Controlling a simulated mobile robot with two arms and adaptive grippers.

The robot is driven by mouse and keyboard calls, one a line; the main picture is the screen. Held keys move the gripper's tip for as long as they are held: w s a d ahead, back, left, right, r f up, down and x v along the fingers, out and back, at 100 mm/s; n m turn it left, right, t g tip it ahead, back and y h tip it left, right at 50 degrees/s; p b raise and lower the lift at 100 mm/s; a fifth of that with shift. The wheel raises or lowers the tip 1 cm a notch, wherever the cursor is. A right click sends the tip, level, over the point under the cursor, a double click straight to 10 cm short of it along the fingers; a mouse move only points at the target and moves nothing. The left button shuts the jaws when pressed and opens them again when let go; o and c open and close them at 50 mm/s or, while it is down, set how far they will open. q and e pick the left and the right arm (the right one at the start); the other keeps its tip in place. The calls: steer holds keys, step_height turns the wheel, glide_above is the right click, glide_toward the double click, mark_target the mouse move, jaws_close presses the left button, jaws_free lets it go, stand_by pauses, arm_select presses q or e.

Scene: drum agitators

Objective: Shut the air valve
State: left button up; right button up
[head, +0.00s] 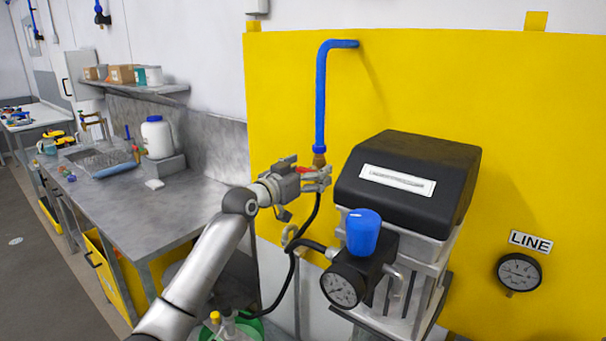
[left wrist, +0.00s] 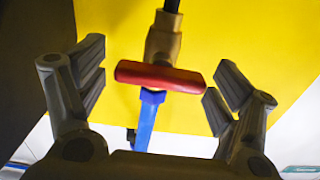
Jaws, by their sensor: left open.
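The air valve is a brass body (head: 319,160) at the lower end of a blue pipe (head: 321,100) on the yellow panel. In the left wrist view, its red handle (left wrist: 158,77) lies across the line of the brass body (left wrist: 163,45) and blue pipe (left wrist: 147,120). A bit of the red handle (head: 303,170) shows in the head view, partly hidden by my gripper. My left gripper (head: 322,178) is open at the valve. In the left wrist view, its fingers (left wrist: 157,88) stand on either side of the handle, with gaps visible. My right gripper is out of view.
A black-topped machine (head: 409,170) with a blue knob (head: 363,232) and a gauge (head: 341,287) stands close right of the gripper. A black hose (head: 291,270) hangs below the valve. A grey workbench (head: 150,215) is at left.

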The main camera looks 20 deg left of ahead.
arm_select(q)
steer(key=v, duration=1.2)
